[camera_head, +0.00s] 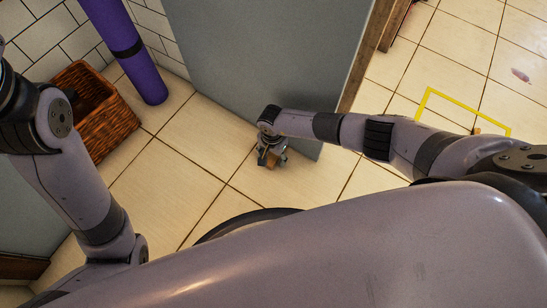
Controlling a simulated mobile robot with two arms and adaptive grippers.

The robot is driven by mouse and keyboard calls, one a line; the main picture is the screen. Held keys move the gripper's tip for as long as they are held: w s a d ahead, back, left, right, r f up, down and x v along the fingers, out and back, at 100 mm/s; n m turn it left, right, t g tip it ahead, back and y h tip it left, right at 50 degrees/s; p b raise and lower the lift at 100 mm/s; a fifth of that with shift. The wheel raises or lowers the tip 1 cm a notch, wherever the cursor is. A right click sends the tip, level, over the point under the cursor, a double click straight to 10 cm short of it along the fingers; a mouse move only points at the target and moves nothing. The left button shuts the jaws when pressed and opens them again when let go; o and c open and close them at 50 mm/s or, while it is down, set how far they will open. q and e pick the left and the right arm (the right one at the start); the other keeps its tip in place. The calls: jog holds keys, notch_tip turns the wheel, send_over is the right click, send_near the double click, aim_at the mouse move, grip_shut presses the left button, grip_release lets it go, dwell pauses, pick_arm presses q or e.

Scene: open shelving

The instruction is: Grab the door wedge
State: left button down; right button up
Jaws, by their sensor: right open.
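A small brown piece, which looks like the door wedge (271,161), is on the tiled floor by the foot of the grey door (270,60). My right gripper (271,164) points down at it, close to the door's lower edge. Its fingers are open and appear to be on either side of the brown piece. The gripper hides much of the piece, and I cannot tell whether they touch. My left arm comes in from the left and bends down; its gripper is not in view.
A wicker basket (117,125) and a purple roll (135,55) stand by the white tiled wall at the left. A yellow outline (465,106) marks the floor at the right, with a small brown thing (476,131) partly hidden by my right arm. Floor left of the gripper is clear.

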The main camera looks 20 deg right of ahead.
jog(key=shift+c, duration=0.4)
jog(key=c, duration=1.1)
jog(key=shift+r, duration=0.1)
